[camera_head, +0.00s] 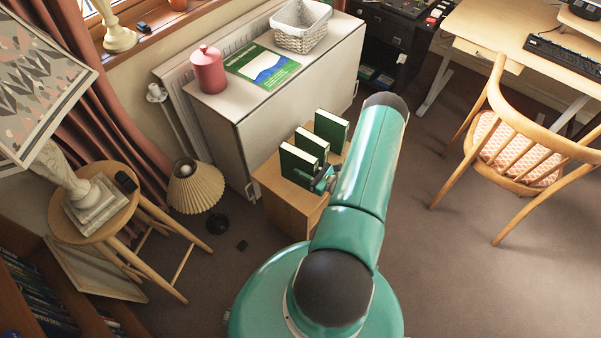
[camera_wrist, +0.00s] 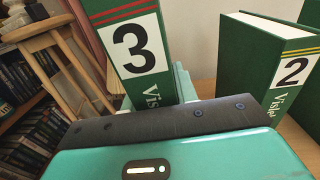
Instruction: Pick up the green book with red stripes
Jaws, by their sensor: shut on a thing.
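The green book with red stripes (camera_wrist: 120,14) stands upright in the wrist view, with a white label "3" on its spine. In the head view it appears to be the nearest of three green books (camera_head: 298,166) on a small wooden cabinet (camera_head: 292,205). My gripper (camera_head: 321,181) is at this book's spine side and is shut on it. The fingertips are mostly hidden behind my wrist housing and the book. I cannot tell whether the book's base touches the cabinet top.
Green book "2" with yellow stripes (camera_wrist: 266,62) stands close to the right in the wrist view. A third green book (camera_head: 331,130) is behind. A white cabinet (camera_head: 300,110) stands behind, a pleated lamp (camera_head: 194,188) and stool (camera_head: 110,215) left. Floor at right is clear up to the chair (camera_head: 515,150).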

